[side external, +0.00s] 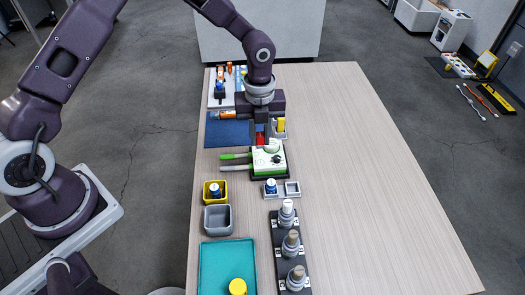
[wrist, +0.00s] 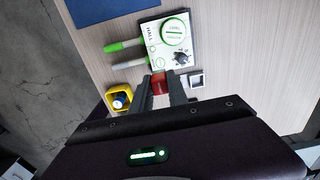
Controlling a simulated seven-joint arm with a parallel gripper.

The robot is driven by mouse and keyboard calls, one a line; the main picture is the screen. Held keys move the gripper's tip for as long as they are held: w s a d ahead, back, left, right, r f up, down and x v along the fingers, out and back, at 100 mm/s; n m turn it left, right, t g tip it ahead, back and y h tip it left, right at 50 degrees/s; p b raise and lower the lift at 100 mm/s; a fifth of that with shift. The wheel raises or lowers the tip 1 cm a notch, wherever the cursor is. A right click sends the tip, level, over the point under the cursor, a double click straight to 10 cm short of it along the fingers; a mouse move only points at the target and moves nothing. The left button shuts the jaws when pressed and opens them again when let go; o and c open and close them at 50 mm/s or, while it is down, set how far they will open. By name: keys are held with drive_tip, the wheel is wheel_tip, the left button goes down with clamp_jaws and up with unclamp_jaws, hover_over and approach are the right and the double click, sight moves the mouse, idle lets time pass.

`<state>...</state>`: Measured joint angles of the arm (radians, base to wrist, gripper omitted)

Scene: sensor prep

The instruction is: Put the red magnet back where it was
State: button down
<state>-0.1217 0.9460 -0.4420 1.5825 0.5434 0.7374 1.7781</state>
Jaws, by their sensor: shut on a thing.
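My gripper (side external: 260,137) is shut on the red magnet (side external: 260,141), seen just behind the green-and-white Hall meter (side external: 268,161). In the wrist view, the red magnet (wrist: 160,86) sits between the two dark fingertips (wrist: 161,78), close to the meter's edge (wrist: 153,50). I cannot tell whether the magnet touches the meter or anything below it. The meter has a dial, a round green-and-white face and two pen-like probes on its left.
A blue mat (side external: 222,139) lies left of my gripper, with a white tray (side external: 214,101) behind it. A yellow bin (side external: 224,198), grey bin (side external: 218,220) and teal tray (side external: 220,262) line the left front. A black rack (side external: 279,246) holds grey cylinders. The table's right is clear.

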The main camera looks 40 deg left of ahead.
hover_over(247, 196)
drive_tip(key=f, duration=0.2)
wheel_tip(247, 196, down, 9)
drive_tip(key=shift+f, duration=0.2)
drive_tip(key=shift+f, duration=0.1)
drive_tip(key=c, duration=1.3)
unclamp_jaws()
